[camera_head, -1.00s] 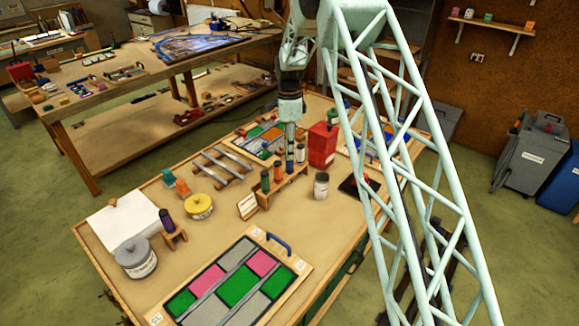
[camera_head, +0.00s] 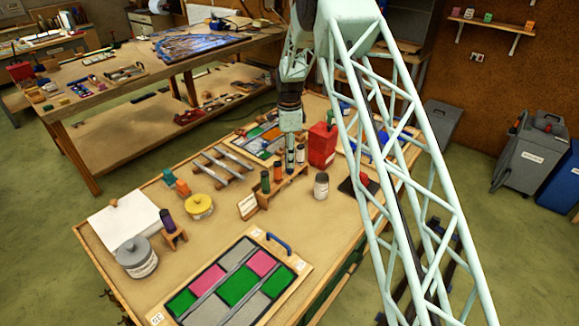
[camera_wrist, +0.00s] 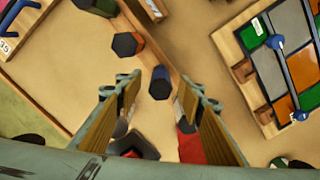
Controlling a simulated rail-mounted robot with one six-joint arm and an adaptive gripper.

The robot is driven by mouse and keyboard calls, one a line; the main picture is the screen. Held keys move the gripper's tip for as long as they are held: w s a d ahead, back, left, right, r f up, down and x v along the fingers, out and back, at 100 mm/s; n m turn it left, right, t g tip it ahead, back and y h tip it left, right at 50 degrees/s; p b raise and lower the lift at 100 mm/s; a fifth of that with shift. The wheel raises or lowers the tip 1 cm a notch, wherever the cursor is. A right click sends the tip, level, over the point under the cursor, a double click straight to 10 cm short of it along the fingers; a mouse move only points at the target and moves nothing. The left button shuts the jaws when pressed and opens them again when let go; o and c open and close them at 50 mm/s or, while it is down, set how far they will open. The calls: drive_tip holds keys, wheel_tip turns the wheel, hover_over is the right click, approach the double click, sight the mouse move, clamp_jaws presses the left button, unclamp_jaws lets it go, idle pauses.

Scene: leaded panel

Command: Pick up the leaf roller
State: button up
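A wooden rack (camera_head: 268,200) on the near bench holds several upright tools with coloured hexagonal handles. These include a green one (camera_head: 265,181), an orange one (camera_head: 277,171) and a dark blue one (camera_head: 290,157). The frames do not label which is the leaf roller. My gripper (camera_wrist: 157,88) is open, pointing down over the rack. In the wrist view the blue handle's top (camera_wrist: 160,82) shows between the fingertips, with clear gaps on both sides. The orange handle's top (camera_wrist: 128,45) lies just outside, up and left. The tools' lower ends are hidden.
A red container (camera_head: 322,145) stands close right of my gripper. A white-labelled jar (camera_head: 321,186) is in front of it. A tray of coloured glass (camera_head: 262,140) lies behind the rack. A leaded panel (camera_head: 272,306) lies in front. Bench space left of the jar is partly clear.

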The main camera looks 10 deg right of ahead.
drive_tip(key=shift+f, duration=1.45)
drive_tip(key=shift+c, duration=0.7)
drive_tip(key=c, duration=0.8)
